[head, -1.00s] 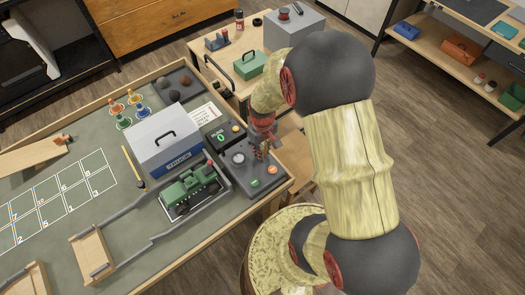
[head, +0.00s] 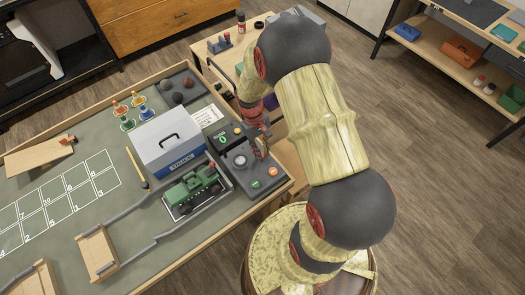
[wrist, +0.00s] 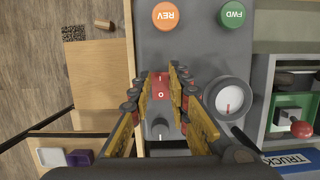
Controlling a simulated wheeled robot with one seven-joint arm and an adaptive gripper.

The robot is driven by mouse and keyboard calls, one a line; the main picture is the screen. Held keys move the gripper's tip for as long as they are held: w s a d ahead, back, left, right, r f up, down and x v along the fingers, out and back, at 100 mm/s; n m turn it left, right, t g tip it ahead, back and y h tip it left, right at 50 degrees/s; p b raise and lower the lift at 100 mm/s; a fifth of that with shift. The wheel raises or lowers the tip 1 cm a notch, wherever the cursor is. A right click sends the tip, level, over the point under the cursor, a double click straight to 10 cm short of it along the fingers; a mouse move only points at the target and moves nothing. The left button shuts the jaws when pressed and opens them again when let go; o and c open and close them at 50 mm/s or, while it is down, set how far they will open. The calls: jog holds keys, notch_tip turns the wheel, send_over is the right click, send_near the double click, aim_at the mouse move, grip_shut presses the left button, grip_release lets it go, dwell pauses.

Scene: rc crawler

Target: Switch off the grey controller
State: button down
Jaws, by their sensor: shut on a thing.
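The grey controller (head: 252,186) lies at the right edge of the green-topped table. In the wrist view its panel (wrist: 197,45) carries an orange REV button (wrist: 166,15), a green FWD button (wrist: 231,12), a round white dial (wrist: 228,98) and a small dark knob (wrist: 160,129). A red rocker switch (wrist: 161,94) marked I and O sits between my fingertips. My gripper (wrist: 162,76) is shut on this switch, one finger on each side. In the head view my gripper (head: 262,147) comes down over the controller's far right side. Which half of the rocker is pressed is unclear.
A black box with a green display (head: 222,138) stands directly behind the controller. A green truck (head: 192,187) and a grey-blue TRUCK case (head: 168,143) stand to its left. A wooden side table (head: 213,62) is behind. Open floor lies to the right.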

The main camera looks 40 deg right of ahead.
jog(key=c, duration=1.7)
grip_release()
jog(key=v, duration=1.2)
jog(key=s+a+r+t, duration=0.3)
jog(key=s+a+r, duration=0.1)
jog(key=r, duration=0.4)
jog(key=s+a+r+t, duration=0.2)
jog(key=s+a+r, duration=0.2)
jog(key=s+r, duration=0.2)
jog(key=s+a+r+t+b, duration=0.1)
jog(key=s+a+r+t, duration=0.2)
jog(key=r, duration=0.7)
jog(key=shift+s+a+r+t, duration=0.15)
jog(key=shift+s+a+r, duration=0.05)
jog(key=shift+s, duration=0.3)
jog(key=shift+s+a+r+t, duration=0.15)
jog(key=shift+s+a, duration=0.05)
jog(key=shift+s, duration=0.25)
